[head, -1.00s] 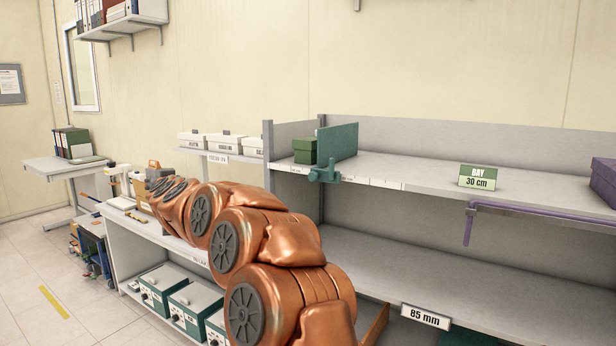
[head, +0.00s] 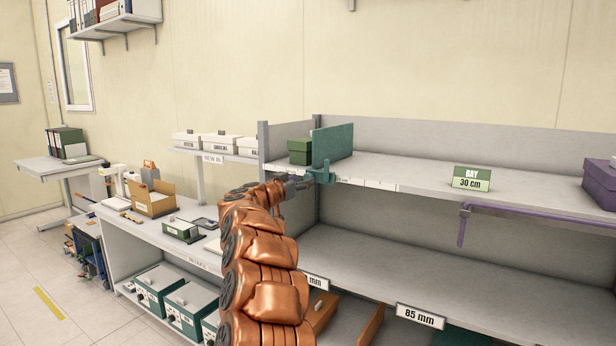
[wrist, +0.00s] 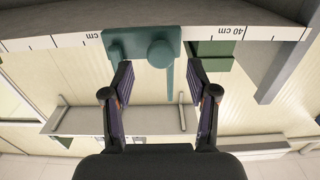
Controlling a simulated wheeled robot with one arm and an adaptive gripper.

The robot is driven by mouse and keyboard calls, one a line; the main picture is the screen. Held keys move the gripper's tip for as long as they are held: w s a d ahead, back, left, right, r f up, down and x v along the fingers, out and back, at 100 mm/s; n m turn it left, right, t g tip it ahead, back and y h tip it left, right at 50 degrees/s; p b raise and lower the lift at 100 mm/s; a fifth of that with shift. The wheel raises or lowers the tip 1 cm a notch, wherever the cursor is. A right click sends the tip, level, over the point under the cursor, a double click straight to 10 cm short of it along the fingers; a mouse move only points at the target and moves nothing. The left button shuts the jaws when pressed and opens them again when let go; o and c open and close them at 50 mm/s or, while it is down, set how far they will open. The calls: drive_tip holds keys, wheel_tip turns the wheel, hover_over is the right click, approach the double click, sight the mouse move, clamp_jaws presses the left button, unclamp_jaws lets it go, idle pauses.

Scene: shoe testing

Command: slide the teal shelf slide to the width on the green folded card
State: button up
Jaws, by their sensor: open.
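The teal shelf slide (head: 333,141) stands upright near the left end of the upper shelf, its bracket at the front edge. In the wrist view its bracket and round knob (wrist: 160,52) lie just ahead of my gripper (wrist: 159,70). The fingers are open, one on each side of the knob's line; I cannot tell whether they touch it. In the head view my gripper (head: 306,182) is beside the bracket. The green folded card (head: 471,179) stands on the upper shelf to the right and reads "BAY 30 cm".
A green box (head: 300,150) sits left of the slide. A purple box (head: 602,183) and a purple bar (head: 530,213) are at the right. The upper shelf (head: 410,177) is bare between slide and card. White boxes (head: 218,143) stand farther left.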

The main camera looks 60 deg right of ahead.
sight(307, 177)
drive_tip(key=shift+d+r+p, duration=0.15)
drive_tip(key=shift+d+p, duration=0.55)
drive_tip(key=shift+d, duration=1.25)
drive_tip(key=shift+w+d, duration=0.15)
drive_tip(key=shift+d, duration=0.3)
drive_tip(key=shift+c, duration=0.4)
clamp_jaws()
